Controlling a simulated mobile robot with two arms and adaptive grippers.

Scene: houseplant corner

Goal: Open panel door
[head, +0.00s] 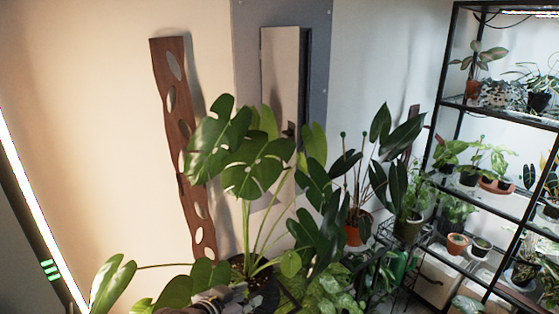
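A tall, narrow cream panel door (280,75) is on the wall just left of the picture's middle. It has a dark right side and sits in front of a blue-grey backing board (248,60). A small dark piece, perhaps a latch, shows on its face near the leaves. The door looks shut. Monstera leaves hide its lower part. My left gripper (222,297) is at the bottom edge, low among the leaves and well below the door. It is mostly cut off, so its fingers are not clear. My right gripper is not in view.
A large monstera (255,165) stands in front of the panel. A plant in an orange pot (356,225) stands to its right. A wavy wooden board (176,110) hangs to the left. A black shelf rack (437,110) with several potted plants fills the right side.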

